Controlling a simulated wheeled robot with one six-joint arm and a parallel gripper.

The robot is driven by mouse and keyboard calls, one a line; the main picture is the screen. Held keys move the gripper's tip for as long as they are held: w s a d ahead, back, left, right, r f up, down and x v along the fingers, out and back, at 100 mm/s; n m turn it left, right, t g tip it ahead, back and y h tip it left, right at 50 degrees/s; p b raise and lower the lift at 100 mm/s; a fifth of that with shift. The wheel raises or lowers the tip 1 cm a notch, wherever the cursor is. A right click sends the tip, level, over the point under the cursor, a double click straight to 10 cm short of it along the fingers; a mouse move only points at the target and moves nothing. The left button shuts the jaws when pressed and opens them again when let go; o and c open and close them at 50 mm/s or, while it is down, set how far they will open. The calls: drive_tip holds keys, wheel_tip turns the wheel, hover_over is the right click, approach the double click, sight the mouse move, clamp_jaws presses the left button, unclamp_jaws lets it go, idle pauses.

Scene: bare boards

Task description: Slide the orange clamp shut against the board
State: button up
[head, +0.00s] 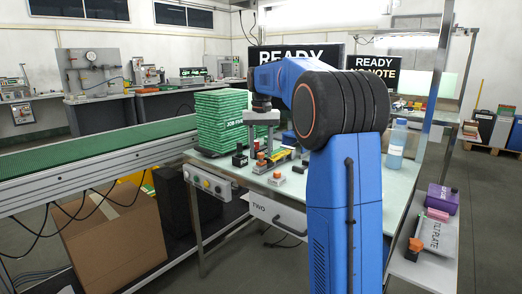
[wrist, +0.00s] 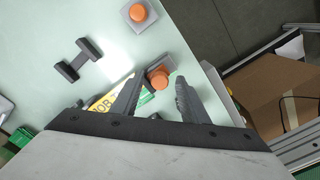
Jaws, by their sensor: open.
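An orange clamp knob (wrist: 159,78) on a grey block shows between the two fingers of my gripper (wrist: 158,84) in the wrist view. In the head view this orange clamp (head: 261,156) is just below my gripper (head: 261,147), on the pale table. The fingers are open, one on each side of the knob; I cannot tell whether they touch it. A yellow and green board (wrist: 103,104) with lettering lies beside the clamp, partly hidden by the left finger. In the head view the board (head: 281,156) lies to the clamp's right.
A second orange knob on a grey plate (wrist: 138,12) stands apart on the table, also in the head view (head: 276,178). A black double-ended piece (wrist: 78,60) lies nearby. A stack of green trays (head: 221,120) stands left of my gripper. A blue bottle (head: 397,144) stands at right.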

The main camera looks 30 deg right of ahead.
clamp_jaws()
drive_tip(key=shift+s+a, duration=0.3)
drive_tip(key=shift+a, duration=0.45)
drive_tip(key=shift+s+a, duration=0.25)
drive_tip(key=shift+a, duration=0.5)
unclamp_jaws()
drive_tip(key=shift+a, duration=0.1)
wheel_tip(320, 180, up, 17)
drive_tip(key=shift+r, duration=0.2)
